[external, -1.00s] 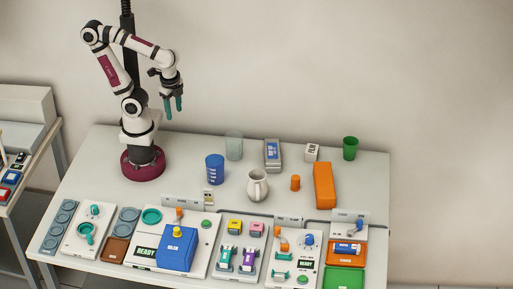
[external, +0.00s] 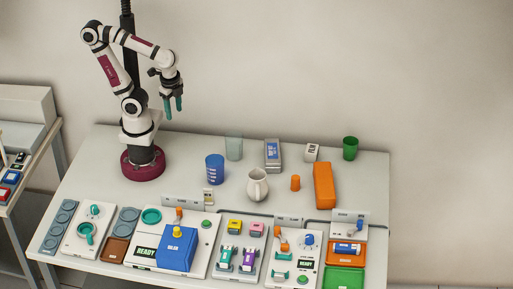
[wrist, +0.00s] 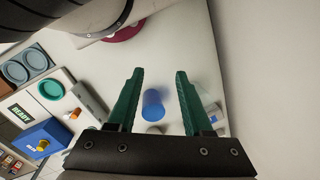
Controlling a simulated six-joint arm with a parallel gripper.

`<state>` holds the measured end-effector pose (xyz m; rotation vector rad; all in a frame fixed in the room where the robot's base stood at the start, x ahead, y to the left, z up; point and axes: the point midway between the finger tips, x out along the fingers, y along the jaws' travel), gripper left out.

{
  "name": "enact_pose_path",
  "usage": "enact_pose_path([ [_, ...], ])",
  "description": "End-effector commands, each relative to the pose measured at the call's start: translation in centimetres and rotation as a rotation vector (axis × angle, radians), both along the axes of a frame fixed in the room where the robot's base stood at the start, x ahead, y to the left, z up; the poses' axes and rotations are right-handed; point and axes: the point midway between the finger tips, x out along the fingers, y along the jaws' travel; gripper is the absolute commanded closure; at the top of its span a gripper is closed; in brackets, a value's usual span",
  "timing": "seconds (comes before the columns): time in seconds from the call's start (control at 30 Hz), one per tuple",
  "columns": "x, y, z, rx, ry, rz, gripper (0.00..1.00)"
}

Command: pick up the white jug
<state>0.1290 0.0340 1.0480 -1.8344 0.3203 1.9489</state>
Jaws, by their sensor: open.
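The white jug (external: 258,185) stands upright on the table, right of the blue cup (external: 215,169), in the external view. My gripper (external: 173,106) hangs high above the back left of the table, pointing down, well up and left of the jug. In the wrist view its two green fingers (wrist: 157,97) are apart with nothing held between them. The blue cup (wrist: 153,106) shows far below, between the fingers.
A clear cup (external: 234,147), a grey device (external: 272,155), a white box (external: 311,152), a green cup (external: 350,148), an orange cylinder (external: 295,183) and an orange block (external: 323,186) stand around the jug. A blue box (external: 176,250) and several panels line the front.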

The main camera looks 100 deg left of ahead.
Motion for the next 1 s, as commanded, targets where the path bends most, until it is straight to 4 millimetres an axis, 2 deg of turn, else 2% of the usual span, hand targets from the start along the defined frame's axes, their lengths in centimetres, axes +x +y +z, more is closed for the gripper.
enact_pose_path([
  [0.17, 0.1, 0.0, 0.0, 0.000, 0.000, -0.002, 0.49],
  [0.23, 1.4, -0.3, 0.6, -0.007, 0.005, -0.033, 0.49],
  [0.27, 2.7, -0.7, 1.1, -0.012, 0.008, -0.064, 0.49],
  [0.37, 10.2, -3.1, 3.0, -0.044, 0.027, -0.245, 0.49],
  [0.4, 13.8, -4.7, 3.2, -0.062, 0.035, -0.336, 0.49],
  [0.43, 16.5, -6.1, 3.1, -0.074, 0.040, -0.404, 0.49],
  [0.5, 22.1, -9.5, 2.1, -0.101, 0.048, -0.556, 0.49],
  [0.6, 27.9, -14.1, -0.5, -0.132, 0.055, -0.733, 0.49],
  [0.63, 29.1, -15.2, -1.3, -0.139, 0.055, -0.774, 0.49],
  [0.7, 31.0, -17.2, -2.9, -0.151, 0.057, -0.848, 0.49],
  [0.8, 32.1, -18.6, -4.2, -0.159, 0.056, -0.897, 0.49],
  [0.87, 32.2, -18.7, -5.3, -0.160, 0.059, -0.904, 0.49],
  [1.0, 32.1, -18.6, -9.3, -0.161, 0.060, -0.902, 0.49],
])
